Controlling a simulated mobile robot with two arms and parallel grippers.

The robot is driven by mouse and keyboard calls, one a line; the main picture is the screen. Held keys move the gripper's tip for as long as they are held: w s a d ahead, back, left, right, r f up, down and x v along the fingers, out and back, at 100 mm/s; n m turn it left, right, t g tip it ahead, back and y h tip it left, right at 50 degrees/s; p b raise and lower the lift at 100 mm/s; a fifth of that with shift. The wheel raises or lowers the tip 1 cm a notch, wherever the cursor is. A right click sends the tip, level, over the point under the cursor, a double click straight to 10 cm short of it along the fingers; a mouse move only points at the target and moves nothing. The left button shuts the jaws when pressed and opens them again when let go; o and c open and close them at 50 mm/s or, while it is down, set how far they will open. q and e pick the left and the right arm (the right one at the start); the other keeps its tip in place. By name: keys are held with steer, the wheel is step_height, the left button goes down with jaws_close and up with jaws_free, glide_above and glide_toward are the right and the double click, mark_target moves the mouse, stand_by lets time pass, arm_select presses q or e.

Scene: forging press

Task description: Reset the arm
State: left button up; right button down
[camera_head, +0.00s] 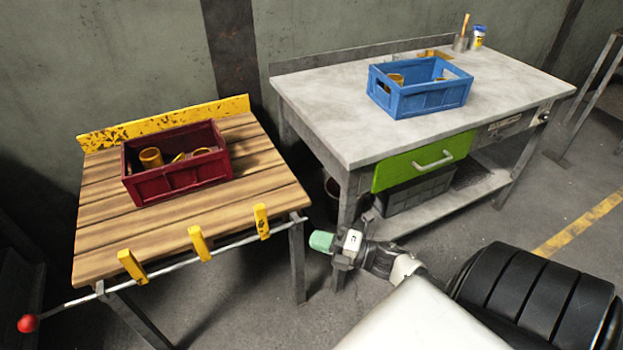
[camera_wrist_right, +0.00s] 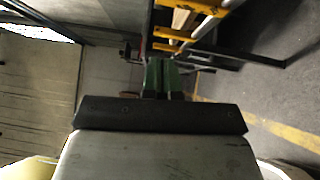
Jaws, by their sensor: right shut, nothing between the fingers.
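My right gripper (camera_head: 321,241) has green fingertips and is in the lower middle of the head view. It is in front of the grey workbench and to the right of the wooden table. The right wrist view shows its green fingers (camera_wrist_right: 161,76) closed together with nothing between them. My left gripper does not show in either view.
A wooden table (camera_head: 100,235) with yellow clamps holds a dark red crate (camera_head: 180,180) of yellow parts. A grey workbench (camera_head: 345,135) holds a blue crate (camera_head: 425,101) and has a green drawer (camera_head: 420,162). Floor shows between the two tables.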

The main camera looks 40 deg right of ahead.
stand_by(0.5)
steer(key=s+f+m+g+h+p, duration=0.25)
steer(key=s+f+m+h, duration=0.45)
steer(key=f, duration=0.5)
steer(key=s+f+m+g+h+p, duration=0.2)
steer(key=s+f+m+g, duration=0.3)
steer(key=f+m, duration=0.55)
steer(key=s+a+f+m+g+p, duration=0.1)
steer(key=s+a+f+g, duration=0.3)
steer(key=s, duration=0.7)
steer(key=s+a+f+m+g+p, duration=0.1)
steer(key=s+a+f+m+g, duration=0.2)
steer(key=s+a+f, duration=0.4)
steer(key=s+m, duration=0.1)
steer(key=s, duration=0.3)
steer(key=shift+s+a+f+g, duration=0.15)
steer(key=shift+a+f+g, duration=0.15)
steer(key=shift+g, duration=0.05)
